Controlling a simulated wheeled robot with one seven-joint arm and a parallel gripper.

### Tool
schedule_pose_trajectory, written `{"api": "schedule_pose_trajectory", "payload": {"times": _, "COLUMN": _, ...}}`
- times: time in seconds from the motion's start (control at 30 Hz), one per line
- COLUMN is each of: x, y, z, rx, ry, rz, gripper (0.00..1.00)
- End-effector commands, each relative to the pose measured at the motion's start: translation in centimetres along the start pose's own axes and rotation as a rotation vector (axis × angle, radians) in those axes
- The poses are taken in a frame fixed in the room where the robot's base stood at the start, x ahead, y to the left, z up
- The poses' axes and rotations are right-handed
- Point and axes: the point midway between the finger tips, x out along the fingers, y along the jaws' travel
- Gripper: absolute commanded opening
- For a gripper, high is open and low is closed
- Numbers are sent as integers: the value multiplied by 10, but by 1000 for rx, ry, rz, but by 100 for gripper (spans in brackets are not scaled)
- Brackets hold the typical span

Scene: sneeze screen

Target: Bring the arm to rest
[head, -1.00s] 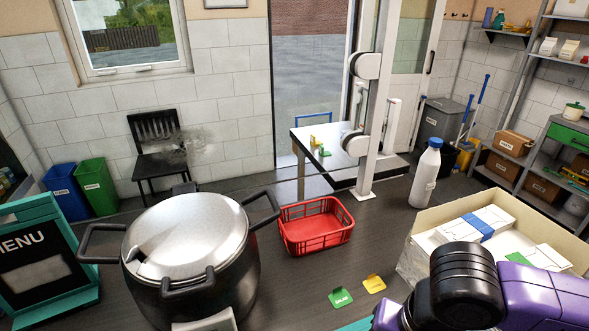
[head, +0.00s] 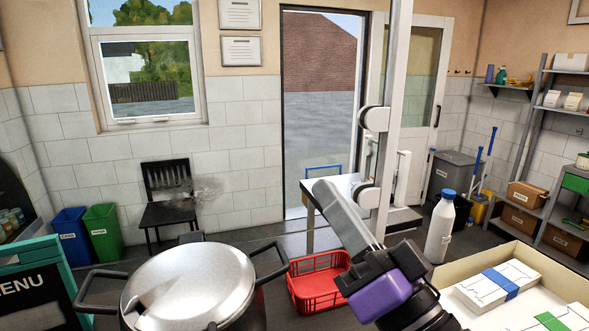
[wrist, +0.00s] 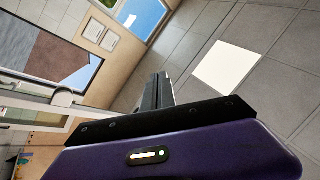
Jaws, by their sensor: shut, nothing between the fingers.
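My gripper (head: 327,192) is raised in front of the counter in the head view, its grey fingers pointing up and to the left. Behind the fingers is my purple and black wrist. In the wrist view my gripper (wrist: 159,78) shows its two fingers pressed together with nothing between them. The wrist view looks up at ceiling tiles and a bright light panel (wrist: 228,65). My gripper touches nothing that I can see.
A red basket (head: 312,292) stands just left of my wrist. A steel pot (head: 190,285) is at lower left. A white bottle (head: 440,230) and an open carton (head: 465,262) of white packs are at right. A white post (head: 388,130) stands behind my gripper.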

Motion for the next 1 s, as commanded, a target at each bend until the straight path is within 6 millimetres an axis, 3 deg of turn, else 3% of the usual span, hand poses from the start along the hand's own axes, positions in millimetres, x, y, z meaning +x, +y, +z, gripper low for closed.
{"api": "schedule_pose_trajectory", "payload": {"times": 0.17, "x": -44, "y": 32, "z": -13, "rx": -71, "ry": 178, "rz": 132, "gripper": 0}}
{"api": "schedule_pose_trajectory", "payload": {"times": 0.37, "x": -110, "y": 67, "z": -5, "rx": -186, "ry": 274, "rz": 323, "gripper": 0}}
{"api": "schedule_pose_trajectory", "payload": {"times": 0.67, "x": -228, "y": 97, "z": 41, "rx": -386, "ry": 210, "rz": 602, "gripper": 0}}
{"api": "schedule_pose_trajectory", "payload": {"times": 1.0, "x": -368, "y": 90, "z": 103, "rx": -581, "ry": -92, "rz": 782, "gripper": 0}}
